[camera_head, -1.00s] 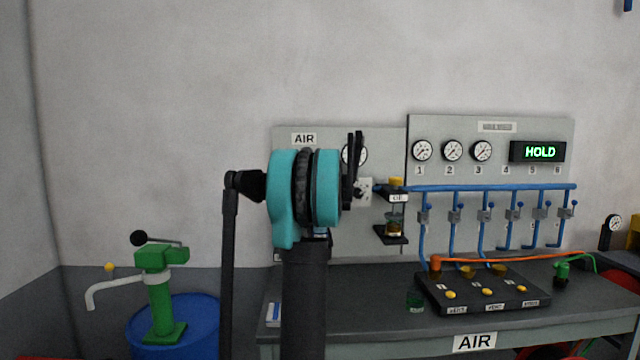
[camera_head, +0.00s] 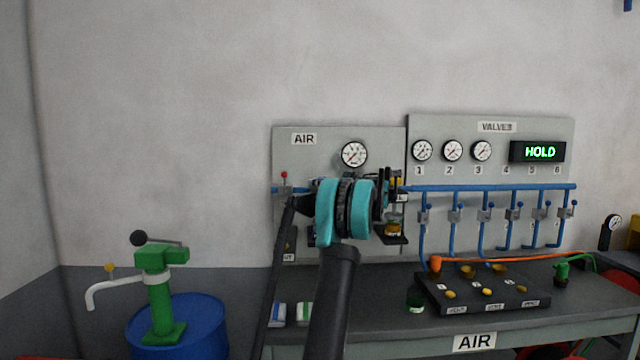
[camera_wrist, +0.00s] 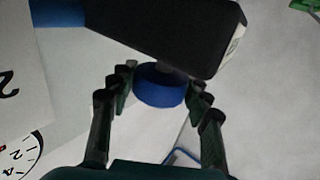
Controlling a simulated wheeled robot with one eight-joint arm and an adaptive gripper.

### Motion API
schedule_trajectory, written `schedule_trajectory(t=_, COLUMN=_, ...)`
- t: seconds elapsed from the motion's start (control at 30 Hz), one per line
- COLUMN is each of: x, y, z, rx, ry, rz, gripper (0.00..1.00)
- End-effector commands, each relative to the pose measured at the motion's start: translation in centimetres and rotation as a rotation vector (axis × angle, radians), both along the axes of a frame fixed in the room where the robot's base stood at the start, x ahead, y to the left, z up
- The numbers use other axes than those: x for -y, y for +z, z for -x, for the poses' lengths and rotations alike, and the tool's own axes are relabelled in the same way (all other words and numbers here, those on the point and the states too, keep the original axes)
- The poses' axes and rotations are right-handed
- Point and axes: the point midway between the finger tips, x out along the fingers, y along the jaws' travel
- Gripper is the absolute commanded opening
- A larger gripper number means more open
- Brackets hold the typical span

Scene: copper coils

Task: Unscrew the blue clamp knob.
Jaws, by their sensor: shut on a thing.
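The blue clamp knob (camera_wrist: 160,91) is a round blue disc in the wrist view. It sits against a dark block (camera_wrist: 165,35) with a pale label, joined by a short grey stem. My gripper (camera_wrist: 162,84) has one finger on each side of the knob and is shut on it. In the head view my gripper (camera_head: 386,190) is at the air panel (camera_head: 380,142), by the small jar unit (camera_head: 393,228) on the blue pipe. The knob cannot be made out there, behind my gripper and wrist.
A blue pipe (camera_head: 480,187) with several valves runs along the panel to the right. A pressure gauge (camera_head: 354,154) hangs above my wrist. The bench (camera_head: 380,321) below holds a dark block with yellow buttons (camera_head: 487,292). A green pump (camera_head: 160,290) stands at left.

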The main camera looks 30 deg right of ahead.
Motion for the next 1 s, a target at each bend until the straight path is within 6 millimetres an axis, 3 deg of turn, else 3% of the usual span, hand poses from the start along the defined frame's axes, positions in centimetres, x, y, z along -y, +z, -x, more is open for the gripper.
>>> schedule_trajectory(t=0.4, x=0.02, y=0.03, z=-0.11, rx=0.000, ry=0.182, rz=-0.001, gripper=0.19)
schedule_trajectory(t=0.97, x=-0.06, y=0.08, z=-0.11, rx=0.000, ry=0.206, rz=-0.001, gripper=0.19)
schedule_trajectory(t=1.0, x=-0.06, y=0.08, z=-0.11, rx=0.000, ry=0.206, rz=-0.001, gripper=0.53)
